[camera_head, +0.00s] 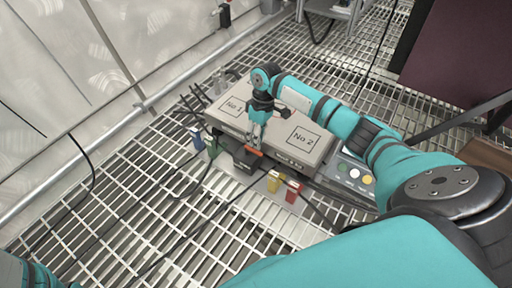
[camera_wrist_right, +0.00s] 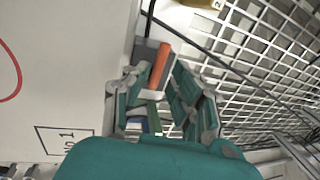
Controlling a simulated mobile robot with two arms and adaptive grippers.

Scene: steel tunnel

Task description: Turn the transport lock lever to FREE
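The transport lock lever (camera_head: 253,151) is a short orange bar on a dark block (camera_head: 240,162) at the front face of the grey case (camera_head: 303,150). In the right wrist view the lever (camera_wrist_right: 160,66) shows between the finger ends, closer to the left finger. My right gripper (camera_head: 257,140) points down at the lever from above. Its fingers (camera_wrist_right: 162,80) stand apart, with a gap on the right side; I cannot tell whether one touches the lever. No FREE marking is readable. My left gripper is out of view.
Blue (camera_head: 197,137), green (camera_head: 213,149), yellow (camera_head: 273,181) and red (camera_head: 293,191) connectors stand along the case front, with black cables across the grating (camera_head: 110,215). A button panel (camera_head: 356,175) is on the right. The left wall carries a pipe (camera_head: 70,168).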

